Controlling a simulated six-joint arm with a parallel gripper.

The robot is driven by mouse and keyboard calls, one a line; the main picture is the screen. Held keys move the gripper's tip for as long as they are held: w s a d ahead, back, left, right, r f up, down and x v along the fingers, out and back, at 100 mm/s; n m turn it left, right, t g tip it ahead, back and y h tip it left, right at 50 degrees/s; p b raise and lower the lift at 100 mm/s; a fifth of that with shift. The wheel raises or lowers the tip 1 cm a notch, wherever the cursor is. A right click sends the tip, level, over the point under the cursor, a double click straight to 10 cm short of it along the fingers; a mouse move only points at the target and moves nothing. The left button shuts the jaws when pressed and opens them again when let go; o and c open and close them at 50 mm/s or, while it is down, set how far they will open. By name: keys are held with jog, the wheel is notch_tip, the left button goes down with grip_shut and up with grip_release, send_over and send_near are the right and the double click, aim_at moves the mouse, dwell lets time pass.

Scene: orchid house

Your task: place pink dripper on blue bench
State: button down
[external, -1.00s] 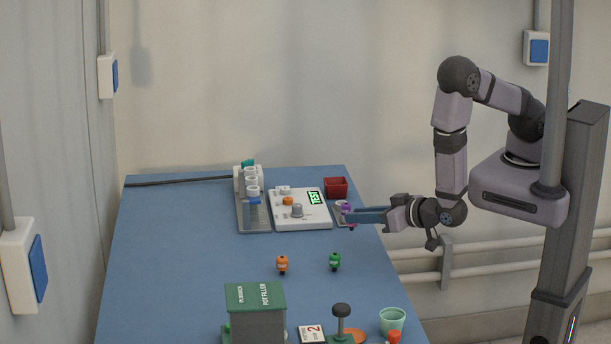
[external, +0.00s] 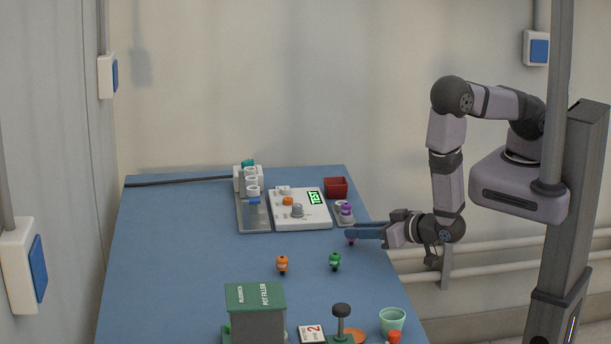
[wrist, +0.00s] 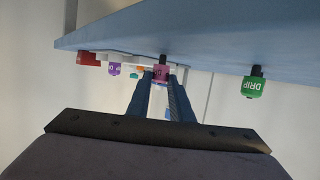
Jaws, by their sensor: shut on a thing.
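My gripper (external: 352,235) is shut on the pink dripper (external: 350,240) near the right edge of the blue bench (external: 210,290). In the wrist view, the pink dripper (wrist: 160,73) sits between my fingertips (wrist: 162,78), its dark tip toward the bench (wrist: 220,35). The dripper is at or very near the bench surface; I cannot tell if it touches. In the external view my fingers hide part of it.
A purple dripper (external: 346,209) stands in a small grey holder (external: 337,220) behind my gripper. A green dripper (external: 335,262) and an orange dripper (external: 282,264) stand in front. A white tester (external: 300,220) and red box (external: 336,187) lie farther back.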

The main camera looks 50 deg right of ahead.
jog(key=shift+f, duration=0.15)
jog(key=c, duration=1.6)
grip_release()
jog(key=shift+r, duration=0.2)
jog(key=shift+s+r, duration=0.1)
jog(key=shift+s, duration=0.4)
jog(key=b+v, duration=0.3)
jog(key=v, duration=0.8)
